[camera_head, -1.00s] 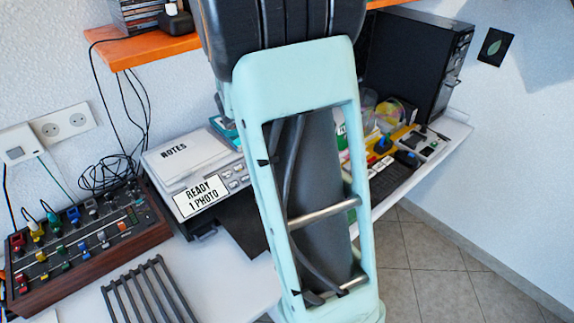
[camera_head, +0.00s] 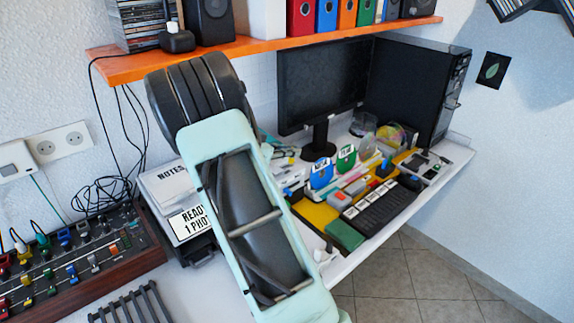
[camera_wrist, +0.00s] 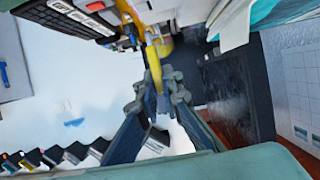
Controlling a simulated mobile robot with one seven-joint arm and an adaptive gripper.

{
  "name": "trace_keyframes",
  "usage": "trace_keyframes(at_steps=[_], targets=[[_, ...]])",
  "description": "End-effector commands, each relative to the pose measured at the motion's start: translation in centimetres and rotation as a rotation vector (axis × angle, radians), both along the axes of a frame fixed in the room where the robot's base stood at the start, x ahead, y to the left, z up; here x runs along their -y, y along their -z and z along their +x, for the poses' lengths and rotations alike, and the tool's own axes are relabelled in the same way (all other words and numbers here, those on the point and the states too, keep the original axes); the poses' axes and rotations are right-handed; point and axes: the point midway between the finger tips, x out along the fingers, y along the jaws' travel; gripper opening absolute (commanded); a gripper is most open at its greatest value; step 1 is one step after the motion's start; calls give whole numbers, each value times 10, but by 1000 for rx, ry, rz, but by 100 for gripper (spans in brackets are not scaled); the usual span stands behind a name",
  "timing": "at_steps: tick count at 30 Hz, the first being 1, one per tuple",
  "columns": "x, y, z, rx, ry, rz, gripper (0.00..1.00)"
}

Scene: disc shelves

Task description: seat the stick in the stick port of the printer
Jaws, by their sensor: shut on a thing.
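My gripper (camera_wrist: 160,103) shows in the wrist view, its dark fingers close together at the picture's middle. It is shut on a slim yellow piece (camera_wrist: 153,68), which seems to be the stick and points up in the picture from the fingertips. The head view does not show the gripper or the stick. The printer (camera_head: 165,184) stands at the left of the desk in the head view, with a lit panel reading "READY 1 PHOTO" (camera_head: 190,222) partly covered by my arm. I cannot make out its stick port in either view.
A mixer (camera_head: 75,265) sits left of the printer, with a dark slatted rack (camera_head: 130,305) in front. A monitor (camera_head: 322,85), a PC tower (camera_head: 415,90) and a keyboard (camera_head: 380,207) crowd the right side. An orange shelf (camera_head: 270,45) hangs above.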

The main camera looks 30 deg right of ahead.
Motion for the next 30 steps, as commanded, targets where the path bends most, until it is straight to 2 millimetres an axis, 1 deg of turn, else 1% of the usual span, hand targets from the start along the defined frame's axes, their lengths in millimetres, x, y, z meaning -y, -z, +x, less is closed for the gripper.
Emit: trace_keyframes(at_steps=[1, 9, 15, 23, 27, 28, 30], targets=[[-1, 6, 5, -1, 0, -1, 0], [-4, 19, 15, 0, 0, 0, 0], [-5, 48, 16, -2, -2, 1, 0], [-4, 49, 15, 2, 0, 1, 0], [-4, 53, 15, 1, -1, 1, 0], [-4, 53, 15, 1, -1, 0, 7], [-4, 53, 15, 1, -1, 0, 13]])
